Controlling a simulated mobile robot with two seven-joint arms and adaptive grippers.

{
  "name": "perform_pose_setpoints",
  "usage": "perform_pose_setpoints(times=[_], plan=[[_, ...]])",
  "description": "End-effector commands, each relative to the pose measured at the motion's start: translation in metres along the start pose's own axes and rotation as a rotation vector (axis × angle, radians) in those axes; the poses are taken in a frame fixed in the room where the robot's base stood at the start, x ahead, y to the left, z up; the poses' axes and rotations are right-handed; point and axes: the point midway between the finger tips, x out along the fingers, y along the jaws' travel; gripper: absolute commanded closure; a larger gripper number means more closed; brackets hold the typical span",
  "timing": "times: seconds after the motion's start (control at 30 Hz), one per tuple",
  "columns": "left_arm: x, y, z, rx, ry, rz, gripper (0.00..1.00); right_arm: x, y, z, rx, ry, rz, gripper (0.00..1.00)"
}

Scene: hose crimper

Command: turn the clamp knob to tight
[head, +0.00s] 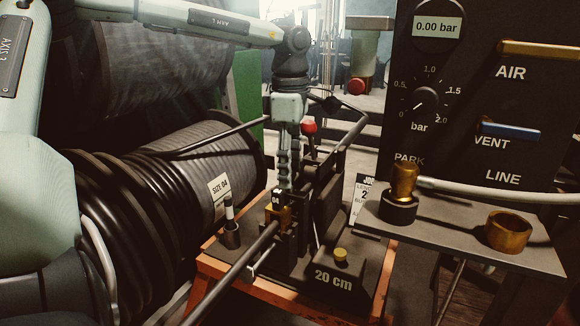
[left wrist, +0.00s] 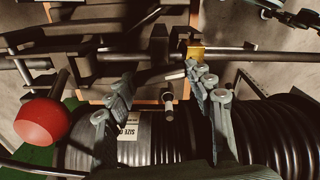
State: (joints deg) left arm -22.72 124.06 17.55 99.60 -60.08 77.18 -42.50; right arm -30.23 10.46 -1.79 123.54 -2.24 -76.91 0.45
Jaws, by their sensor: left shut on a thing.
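My left gripper (head: 283,188) points straight down over the clamp on the orange-edged bench. It is shut on a dark piece at the clamp, which I take to be the clamp knob; the fingers hide most of it. A small "04" mark (head: 277,196) and a gold fitting (head: 278,215) show right under the fingertips. In the left wrist view the two fingers (left wrist: 158,84) stand apart on either side of the dark piece, and the gold fitting (left wrist: 195,51) lies just beyond the right finger.
A red ball-topped lever (head: 309,127) stands close behind my left gripper. A black hose reel (head: 140,205) fills the left. A "20 cm" block (head: 335,280), a shelf with brass parts (head: 508,231) and a pressure panel (head: 470,110) stand to the right.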

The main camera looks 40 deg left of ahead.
Motion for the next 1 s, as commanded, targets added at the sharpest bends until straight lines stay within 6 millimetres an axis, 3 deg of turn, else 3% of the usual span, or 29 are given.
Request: perform_pose_setpoints(times=[1.0], plan=[[-0.001,0.0,0.0,0.95,0.0,0.0,0.76,0.023,-0.007,0.007,0.002,-0.015,-0.018,1.0]])
